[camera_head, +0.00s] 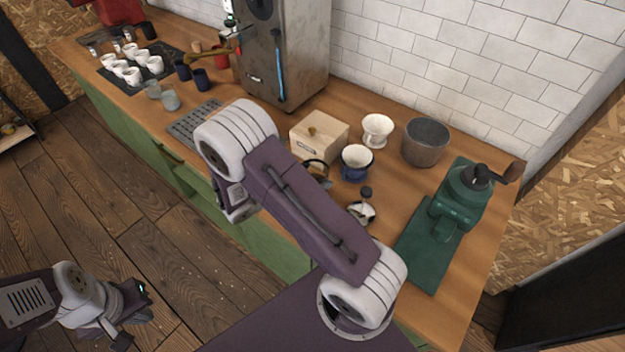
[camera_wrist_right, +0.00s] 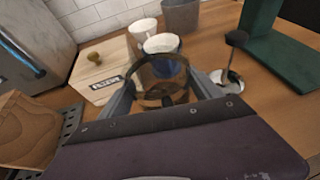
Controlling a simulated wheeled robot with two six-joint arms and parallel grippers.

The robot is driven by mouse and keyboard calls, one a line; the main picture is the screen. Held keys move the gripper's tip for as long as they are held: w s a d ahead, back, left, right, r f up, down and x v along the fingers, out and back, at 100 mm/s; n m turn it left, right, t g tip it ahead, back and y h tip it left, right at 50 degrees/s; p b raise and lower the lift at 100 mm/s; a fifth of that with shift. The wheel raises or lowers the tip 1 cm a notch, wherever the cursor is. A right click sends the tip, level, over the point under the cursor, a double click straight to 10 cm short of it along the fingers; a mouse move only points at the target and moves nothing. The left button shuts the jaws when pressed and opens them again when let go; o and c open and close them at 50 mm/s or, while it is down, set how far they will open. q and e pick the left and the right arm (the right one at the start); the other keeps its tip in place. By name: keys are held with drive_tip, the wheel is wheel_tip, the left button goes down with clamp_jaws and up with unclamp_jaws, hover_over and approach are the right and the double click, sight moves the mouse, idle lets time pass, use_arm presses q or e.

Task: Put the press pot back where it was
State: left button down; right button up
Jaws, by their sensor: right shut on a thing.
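The press pot (camera_wrist_right: 163,82), a clear brownish glass vessel with a dark rim, is between the fingers of my right gripper (camera_wrist_right: 160,95) in the right wrist view. The gripper is shut on it. I cannot tell whether the pot touches the counter. A silver lid with a black plunger knob (camera_head: 363,212) is on the counter right of the pot; it also shows in the wrist view (camera_wrist_right: 229,80). My left gripper (camera_head: 130,322) is over the floor, its jaw opening unclear.
A green grinder (camera_head: 462,205) stands at the right. A drip grate (camera_head: 190,122) lies left. Bare counter shows around the lid.

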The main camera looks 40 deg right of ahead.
drive_tip(key=shift+f, duration=0.75)
drive_tip(key=shift+w+f, duration=0.1)
drive_tip(key=shift+f, duration=0.25)
drive_tip(key=shift+f, duration=0.15)
drive_tip(key=o, duration=2.1)
drive_tip(key=shift+c, duration=0.2)
drive_tip(key=shift+a+r, duration=0.3)
drive_tip(key=b+v, duration=0.1)
drive_tip(key=v, duration=1)
drive_tip(key=shift+a+r, duration=0.15)
